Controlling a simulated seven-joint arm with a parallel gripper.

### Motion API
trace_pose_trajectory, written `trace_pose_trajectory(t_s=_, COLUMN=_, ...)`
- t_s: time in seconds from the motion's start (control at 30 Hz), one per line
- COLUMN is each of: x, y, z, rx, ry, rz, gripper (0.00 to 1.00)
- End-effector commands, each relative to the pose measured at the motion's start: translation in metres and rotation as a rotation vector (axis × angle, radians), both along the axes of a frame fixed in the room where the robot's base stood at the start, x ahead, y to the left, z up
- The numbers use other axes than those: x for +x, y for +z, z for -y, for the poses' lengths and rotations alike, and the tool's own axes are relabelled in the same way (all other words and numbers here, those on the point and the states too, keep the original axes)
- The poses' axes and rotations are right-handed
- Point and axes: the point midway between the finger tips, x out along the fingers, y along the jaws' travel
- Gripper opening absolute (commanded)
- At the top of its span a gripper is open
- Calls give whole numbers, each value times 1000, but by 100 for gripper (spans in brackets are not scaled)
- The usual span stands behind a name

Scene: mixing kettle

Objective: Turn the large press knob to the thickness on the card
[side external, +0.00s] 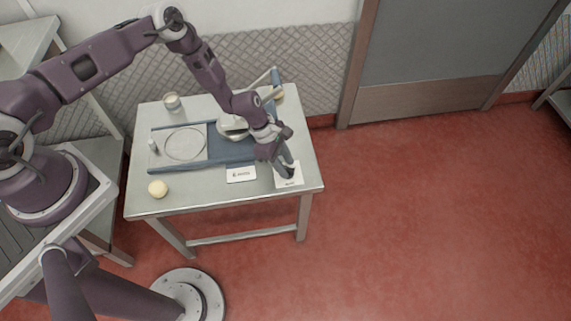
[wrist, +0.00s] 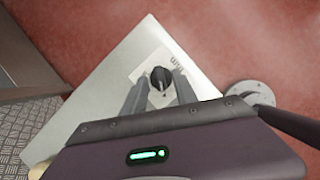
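A black knob (wrist: 160,77) with a pointer shape sits on a white plate (wrist: 150,98) marked "mm" at the table corner. The plate also shows in the side external view (side external: 289,183), where my gripper largely hides the knob. My gripper (wrist: 161,78) is over the plate, with one finger on each side of the knob and a gap to each, so it is open. It points down at the plate in the side view (side external: 287,168). A white card (side external: 240,175) lies left of the plate; its small print starts with what looks like a 6.
A blue-framed press (side external: 180,166) with a round plate stands on the steel table (side external: 215,203). A pale dough ball (side external: 158,188), a small bottle (side external: 153,146) and a jar (side external: 172,102) are at the left. The red floor right of the table is clear.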

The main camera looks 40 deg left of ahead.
Motion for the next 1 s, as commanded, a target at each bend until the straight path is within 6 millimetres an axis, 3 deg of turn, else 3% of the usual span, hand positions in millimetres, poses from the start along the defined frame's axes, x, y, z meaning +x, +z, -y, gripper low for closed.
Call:
trace_pose_trajectory(t_s=0.3, x=1, y=-6, z=2, rx=1, ry=-1, rz=0, gripper=35)
trace_pose_trajectory(t_s=0.5, x=1, y=-6, z=2, rx=0, ry=-2, rz=1, gripper=0)
trace_pose_trajectory(t_s=1.0, x=2, y=-6, z=2, rx=0, ry=-99, rz=2, gripper=0)
